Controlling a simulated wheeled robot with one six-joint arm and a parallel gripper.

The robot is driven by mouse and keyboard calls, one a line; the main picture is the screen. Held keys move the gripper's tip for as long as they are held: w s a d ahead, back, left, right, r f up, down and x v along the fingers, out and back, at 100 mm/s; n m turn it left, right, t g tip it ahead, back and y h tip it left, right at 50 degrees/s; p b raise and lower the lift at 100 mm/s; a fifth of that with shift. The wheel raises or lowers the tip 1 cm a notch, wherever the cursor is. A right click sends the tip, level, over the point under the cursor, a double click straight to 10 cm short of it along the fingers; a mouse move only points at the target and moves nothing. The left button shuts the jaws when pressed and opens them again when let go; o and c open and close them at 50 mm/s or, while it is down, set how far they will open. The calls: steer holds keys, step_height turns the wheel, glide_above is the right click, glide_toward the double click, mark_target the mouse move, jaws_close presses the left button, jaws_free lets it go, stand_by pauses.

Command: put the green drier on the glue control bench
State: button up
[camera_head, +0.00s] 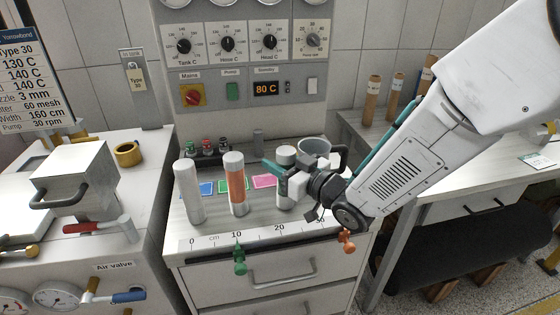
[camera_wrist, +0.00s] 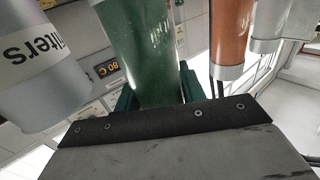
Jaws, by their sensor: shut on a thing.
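The green drier (camera_wrist: 148,50), an upright-looking tube with a pale end band, is between the green finger pads of my gripper (camera_wrist: 156,92) in the wrist view. In the head view my gripper (camera_head: 284,175) is closed around a tube over the right part of the glue control bench (camera_head: 225,222). Only the tube's pale top (camera_head: 286,153) and lower end show there; the gripper hides its middle. I cannot tell whether its foot touches the bench top. The bench has dials and an 80 C display on its back panel.
An orange tube (camera_head: 236,184) and a white tube (camera_head: 188,192) stand on the bench left of my gripper. A grey cup (camera_head: 314,147) stands close behind it; its label shows in the wrist view. Coloured cards (camera_head: 263,181) lie behind, and a ruler (camera_head: 245,238) runs along the front edge.

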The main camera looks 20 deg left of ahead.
steer(key=shift+f, duration=0.15)
steer(key=o, duration=1.1)
steer(key=shift+o, duration=0.2)
steer(key=shift+s+d+r, duration=0.15)
steer(key=shift+d+r, duration=0.05)
steer(key=v, duration=1.1)
steer(key=shift+d, duration=0.25)
steer(key=shift+s, duration=0.15)
